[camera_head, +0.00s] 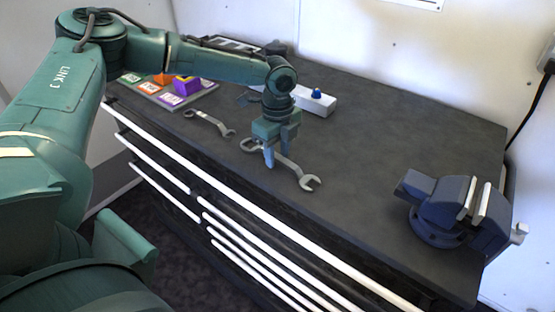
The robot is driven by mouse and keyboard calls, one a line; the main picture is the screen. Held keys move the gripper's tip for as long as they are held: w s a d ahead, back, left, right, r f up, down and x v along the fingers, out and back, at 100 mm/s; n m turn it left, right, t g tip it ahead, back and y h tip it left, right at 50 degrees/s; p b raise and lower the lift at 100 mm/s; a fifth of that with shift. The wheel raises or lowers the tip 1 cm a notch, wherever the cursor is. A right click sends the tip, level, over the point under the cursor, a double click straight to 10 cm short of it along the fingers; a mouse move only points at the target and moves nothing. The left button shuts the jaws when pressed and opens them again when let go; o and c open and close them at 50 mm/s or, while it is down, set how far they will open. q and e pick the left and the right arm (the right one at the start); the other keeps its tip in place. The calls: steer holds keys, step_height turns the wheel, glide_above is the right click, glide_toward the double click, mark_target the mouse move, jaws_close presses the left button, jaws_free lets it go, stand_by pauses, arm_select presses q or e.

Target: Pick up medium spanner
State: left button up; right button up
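My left gripper (277,156) is over the bench, pointing down, with its two fingers apart. A grey spanner (294,168) lies on the bench top below it, running from the upper left to an open jaw at the lower right. One finger is on the near side of its shaft and the other on the far side; whether they touch it I cannot tell. A second, smaller-looking grey spanner (212,121) lies to the left. No label shows which one is medium. My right gripper is not in view.
A blue vise (447,206) stands at the bench's right end. A white box with a blue knob (316,101) is behind the gripper. A board with coloured blocks (180,90) is at the left. The dark bench top (400,130) is clear between the box and vise.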

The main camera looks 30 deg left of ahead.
mark_target(278, 156)
arm_select(q)
jaws_close()
stand_by(0.3)
step_height(278, 156, up, 10)
steer(key=shift+c, duration=2.2)
jaws_free()
jaws_close()
